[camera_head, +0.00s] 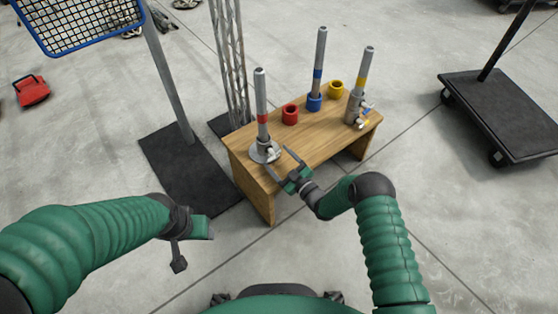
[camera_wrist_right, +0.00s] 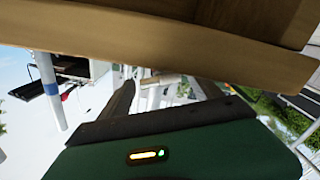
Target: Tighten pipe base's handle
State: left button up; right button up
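A grey pipe with a red band (camera_head: 262,105) stands upright in a round metal pipe base (camera_head: 258,153) at the table's near left corner. A small light handle (camera_head: 274,153) shows on the base's right side. My right gripper (camera_head: 278,157) is open at the table's front edge, close to this handle; contact is unclear. In the right wrist view its two dark fingers (camera_wrist_right: 165,95) are apart, with a pale metallic part between or beyond them. My left gripper (camera_head: 190,250) hangs at lower left, away from the table; its finger gap is unclear.
The wooden table (camera_head: 318,140) also holds a blue-banded pipe (camera_head: 319,65) in a blue socket, a yellow-banded pipe (camera_head: 362,75) in a metal base, a red cup (camera_head: 291,114) and a yellow cup (camera_head: 337,88). A black cart (camera_head: 505,110) stands right. The table edge crosses the wrist view.

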jog(key=c, duration=1.2)
jog(key=shift+m, duration=1.4)
jog(key=shift+c, duration=0.2)
jog(key=o, duration=1.4)
